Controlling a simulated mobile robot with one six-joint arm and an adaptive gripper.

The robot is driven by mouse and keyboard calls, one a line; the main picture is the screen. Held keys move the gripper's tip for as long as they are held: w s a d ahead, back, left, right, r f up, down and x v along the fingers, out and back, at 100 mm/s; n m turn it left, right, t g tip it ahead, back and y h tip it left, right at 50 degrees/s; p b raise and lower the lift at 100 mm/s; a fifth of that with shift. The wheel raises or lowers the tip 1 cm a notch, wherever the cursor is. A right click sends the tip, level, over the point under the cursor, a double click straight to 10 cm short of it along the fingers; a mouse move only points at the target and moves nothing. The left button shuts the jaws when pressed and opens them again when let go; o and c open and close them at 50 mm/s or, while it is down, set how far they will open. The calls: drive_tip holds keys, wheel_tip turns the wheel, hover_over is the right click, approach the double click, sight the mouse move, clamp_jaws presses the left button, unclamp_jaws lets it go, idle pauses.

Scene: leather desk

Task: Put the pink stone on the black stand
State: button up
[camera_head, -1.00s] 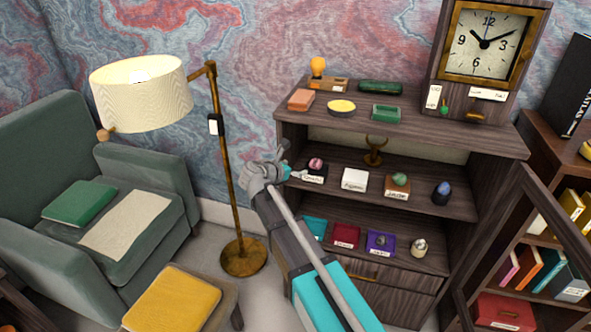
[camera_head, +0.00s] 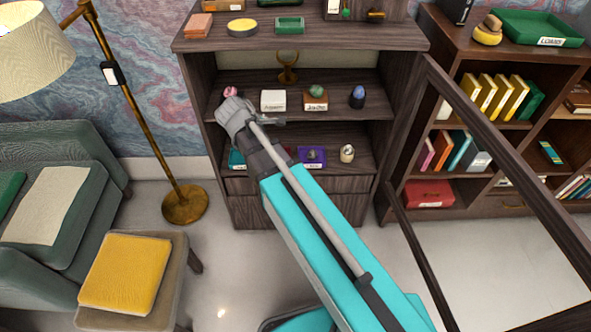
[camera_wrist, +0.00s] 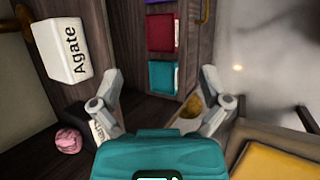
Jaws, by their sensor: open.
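The pink stone (camera_head: 230,91) is at the left end of the middle shelf, partly hidden by my gripper. It also shows at lower left in the wrist view (camera_wrist: 68,140), beside a white label card (camera_wrist: 99,131) partly hidden by a finger. In the head view my gripper is in front of and slightly below the stone.
To the stone's right stand a white block (camera_head: 272,100) labelled Agate, a green stone (camera_head: 316,90) on a labelled base and a blue stone (camera_head: 357,92). An open door frame (camera_head: 500,165) stands at right.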

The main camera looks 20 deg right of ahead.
drive_tip(key=s+d+f+m+g+y, duration=0.1)
drive_tip(key=s+d+m+g+y, duration=0.1)
drive_tip(key=s+m, duration=0.5)
drive_tip(key=s+d+f+m+g+y, duration=0.2)
drive_tip(key=s+d+m+y, duration=0.1)
drive_tip(key=s+m, duration=0.4)
drive_tip(key=shift+d+f+y, duration=0.2)
drive_tip(key=shift+f+y, duration=0.05)
drive_tip(key=shift+y, duration=0.15)
drive_tip(key=c, duration=0.5)
drive_tip(key=shift+d, duration=0.1)
drive_tip(key=shift+c, duration=0.2)
